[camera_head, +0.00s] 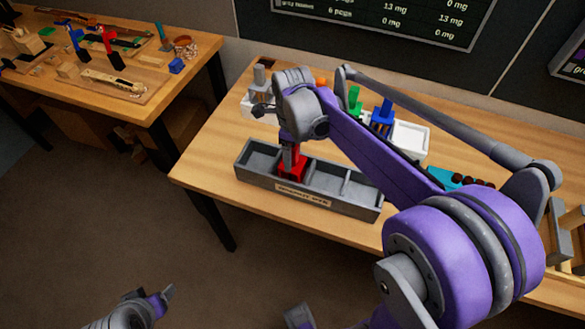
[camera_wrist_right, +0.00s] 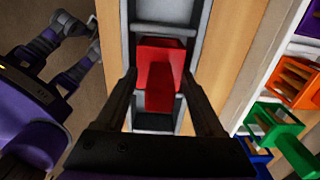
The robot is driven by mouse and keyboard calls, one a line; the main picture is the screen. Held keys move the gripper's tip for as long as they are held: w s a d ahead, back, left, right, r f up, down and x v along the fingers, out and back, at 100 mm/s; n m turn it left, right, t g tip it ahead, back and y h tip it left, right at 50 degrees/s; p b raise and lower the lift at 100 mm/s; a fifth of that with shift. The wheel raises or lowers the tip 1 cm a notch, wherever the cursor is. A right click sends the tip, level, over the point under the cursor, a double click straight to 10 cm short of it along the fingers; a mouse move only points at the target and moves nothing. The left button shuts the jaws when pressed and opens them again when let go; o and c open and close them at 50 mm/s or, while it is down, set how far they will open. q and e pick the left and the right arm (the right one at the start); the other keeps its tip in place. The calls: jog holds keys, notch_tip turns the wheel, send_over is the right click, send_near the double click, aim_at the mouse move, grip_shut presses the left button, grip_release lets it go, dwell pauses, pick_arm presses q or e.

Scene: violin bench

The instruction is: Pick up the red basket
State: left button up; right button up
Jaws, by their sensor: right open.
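The red basket (camera_head: 291,168) stands in a compartment of the long grey divided tray (camera_head: 345,206), left of the tray's middle. In the right wrist view the red basket (camera_wrist_right: 160,62) lies between my right gripper's two dark fingers (camera_wrist_right: 158,88), which are apart, one on each side. In the head view my right gripper (camera_head: 292,152) points down over the basket and hides part of it. Whether the fingers touch it cannot be told. My left gripper (camera_head: 160,298) is low at the bottom left, away from the table; its jaw gap is unclear.
Green (camera_head: 354,101) and blue (camera_head: 383,113) baskets stand behind the tray by a white box (camera_head: 410,139). An orange basket (camera_wrist_right: 293,82) shows in the right wrist view. A second bench (camera_head: 200,60) with tools is at the left. The tray's other compartments look empty.

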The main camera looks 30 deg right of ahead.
jog(key=shift+f, duration=0.4)
grip_shut()
dwell(1.1)
